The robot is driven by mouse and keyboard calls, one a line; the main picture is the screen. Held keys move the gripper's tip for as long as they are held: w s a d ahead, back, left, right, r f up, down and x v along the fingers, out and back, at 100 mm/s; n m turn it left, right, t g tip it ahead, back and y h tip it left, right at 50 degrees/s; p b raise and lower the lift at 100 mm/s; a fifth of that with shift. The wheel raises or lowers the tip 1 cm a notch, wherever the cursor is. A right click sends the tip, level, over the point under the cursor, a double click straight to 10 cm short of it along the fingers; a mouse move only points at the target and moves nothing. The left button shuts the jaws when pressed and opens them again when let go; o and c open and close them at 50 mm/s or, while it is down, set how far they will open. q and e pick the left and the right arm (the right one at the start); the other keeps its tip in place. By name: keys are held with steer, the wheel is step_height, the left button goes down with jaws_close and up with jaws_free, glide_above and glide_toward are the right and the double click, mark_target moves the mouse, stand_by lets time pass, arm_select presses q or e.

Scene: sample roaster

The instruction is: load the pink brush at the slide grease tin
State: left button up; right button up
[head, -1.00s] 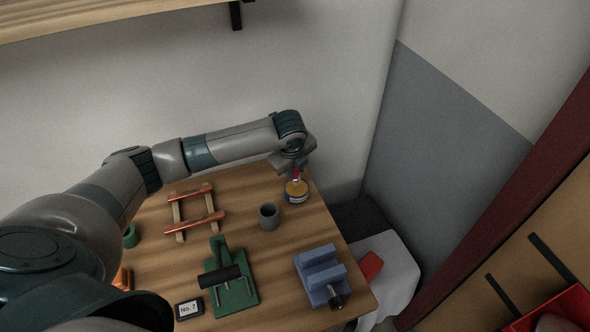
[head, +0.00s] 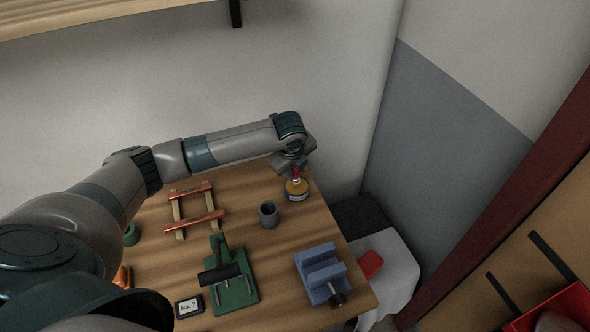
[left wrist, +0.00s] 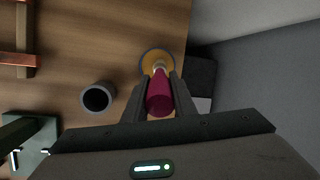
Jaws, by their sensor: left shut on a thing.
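The pink brush (left wrist: 159,95) is held upright between the fingers of my left gripper (head: 297,169), its handle gripped and its lower end pointing down. The grease tin (head: 298,194), round with amber grease inside, stands at the far right corner of the table. It also shows in the left wrist view (left wrist: 146,66), directly past the brush's end. The brush tip is at the tin's opening; how deep it sits in the grease I cannot tell. My right gripper is not in view.
A grey cup (head: 268,214) stands close to the tin, front left. A blue vise-like block (head: 320,272), a green press (head: 231,278), a copper-and-wood rack (head: 195,211) and a No. 7 sign (head: 189,307) occupy the wooden table (head: 262,257). A wall rises behind.

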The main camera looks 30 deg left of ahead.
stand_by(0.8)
arm_select(q)
steer(key=shift+s+f+p, duration=0.1)
steer(key=shift+p, duration=0.25)
stand_by(0.6)
stand_by(1.3)
steer(key=shift+p, duration=0.3)
step_height(320, 180, up, 3)
steer(key=p, duration=0.2)
steer(key=shift+f+p, duration=0.15)
steer(key=shift+p, duration=0.25)
steer(key=shift+r+p, duration=2.2)
steer(key=shift+p, duration=0.3)
